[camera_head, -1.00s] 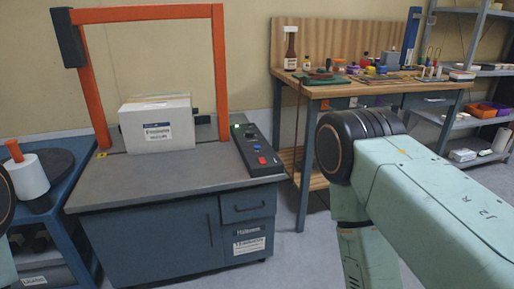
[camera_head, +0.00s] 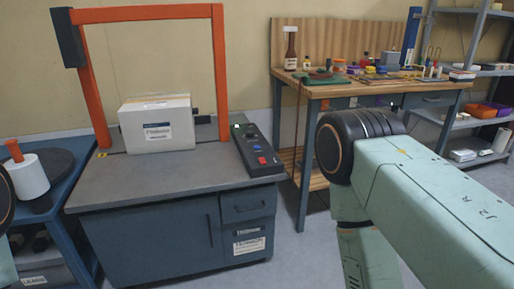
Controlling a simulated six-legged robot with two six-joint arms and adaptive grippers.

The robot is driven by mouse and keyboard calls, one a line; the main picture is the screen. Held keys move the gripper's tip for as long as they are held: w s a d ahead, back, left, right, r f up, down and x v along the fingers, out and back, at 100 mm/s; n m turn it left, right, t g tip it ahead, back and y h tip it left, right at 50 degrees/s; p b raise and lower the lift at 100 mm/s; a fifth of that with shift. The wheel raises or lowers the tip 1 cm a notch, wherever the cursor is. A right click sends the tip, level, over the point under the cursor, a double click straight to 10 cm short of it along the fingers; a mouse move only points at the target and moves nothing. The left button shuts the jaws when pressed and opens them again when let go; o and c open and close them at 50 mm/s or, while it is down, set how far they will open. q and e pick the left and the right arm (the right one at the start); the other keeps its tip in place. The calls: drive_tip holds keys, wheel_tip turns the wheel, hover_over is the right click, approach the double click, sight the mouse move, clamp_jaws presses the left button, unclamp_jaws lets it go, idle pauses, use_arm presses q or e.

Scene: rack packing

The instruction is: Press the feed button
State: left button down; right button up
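A dark control panel (camera_head: 248,150) lies along the right edge of the grey machine table (camera_head: 110,185). It carries a green button (camera_head: 237,127) at its far end, a blue button (camera_head: 257,147) and a red button (camera_head: 262,160) nearer me. Labels on the buttons are too small to read, so I cannot tell which one is the feed button. Nothing touches the panel. Neither gripper shows; my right arm's links fill the lower right and only a sliver of my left arm shows at the left edge.
A white labelled box (camera_head: 157,124) stands on the machine under the orange arch (camera_head: 222,70). A blue cart (camera_head: 62,215) with a white roll (camera_head: 29,178) is at the left. A wooden workbench (camera_head: 345,89) with tools and a shelf unit (camera_head: 480,75) stand behind right.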

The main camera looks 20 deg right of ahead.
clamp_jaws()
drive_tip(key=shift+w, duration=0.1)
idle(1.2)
